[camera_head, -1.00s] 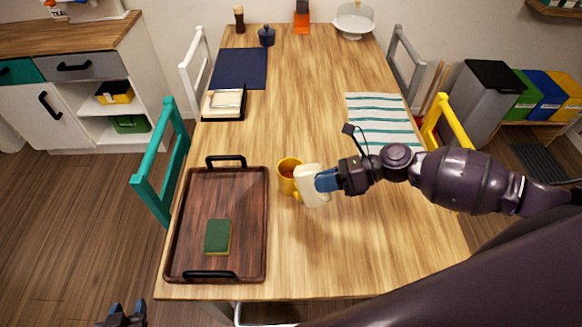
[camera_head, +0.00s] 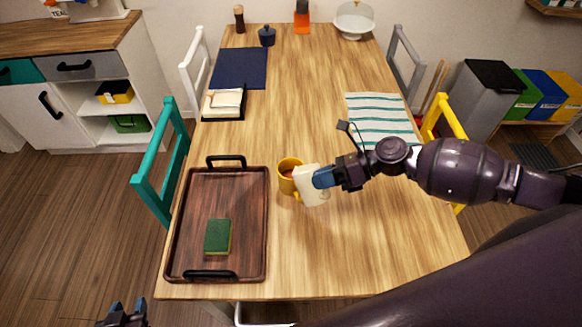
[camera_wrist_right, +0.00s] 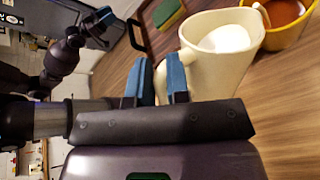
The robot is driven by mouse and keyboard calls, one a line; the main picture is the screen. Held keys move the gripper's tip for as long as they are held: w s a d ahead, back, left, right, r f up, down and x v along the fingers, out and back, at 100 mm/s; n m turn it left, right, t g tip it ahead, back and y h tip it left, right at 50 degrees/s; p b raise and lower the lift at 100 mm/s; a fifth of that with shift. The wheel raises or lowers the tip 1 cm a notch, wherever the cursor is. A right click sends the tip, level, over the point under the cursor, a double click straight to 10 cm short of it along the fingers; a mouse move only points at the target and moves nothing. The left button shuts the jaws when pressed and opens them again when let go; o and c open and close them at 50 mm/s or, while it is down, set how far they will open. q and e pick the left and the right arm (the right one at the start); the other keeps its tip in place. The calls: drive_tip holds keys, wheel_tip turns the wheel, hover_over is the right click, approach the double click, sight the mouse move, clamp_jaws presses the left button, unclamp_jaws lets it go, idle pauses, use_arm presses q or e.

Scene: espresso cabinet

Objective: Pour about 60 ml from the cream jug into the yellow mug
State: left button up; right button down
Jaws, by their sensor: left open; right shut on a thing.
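The cream jug (camera_head: 310,186) is held by my right gripper (camera_head: 324,179) a little above the table, tilted toward the yellow mug. In the right wrist view, my right gripper (camera_wrist_right: 160,82) is shut on the side of the jug (camera_wrist_right: 215,60), and white liquid shows inside it. The yellow mug (camera_head: 285,180) stands on the table right beside the jug; it also shows in the right wrist view (camera_wrist_right: 284,40) with brown liquid in it. I cannot make out a stream between them. My left gripper (camera_head: 124,314) is open and empty at the bottom left, off the table.
A dark wooden tray (camera_head: 250,225) with black handles holds a green and yellow sponge (camera_head: 217,237), left of the mug. A striped cloth (camera_head: 381,120) lies at right. A napkin holder (camera_head: 223,104) stands farther back. The table (camera_head: 360,245) is clear at front right.

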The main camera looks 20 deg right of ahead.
drive_tip(key=shift+w, duration=0.3)
idle(0.5)
drive_tip(key=shift+w+a+r+m+g+h+p, duration=0.15)
drive_tip(key=shift+w+r+m+g+h+p, duration=0.15)
drive_tip(key=shift+r+m, duration=0.1)
idle(1.0)
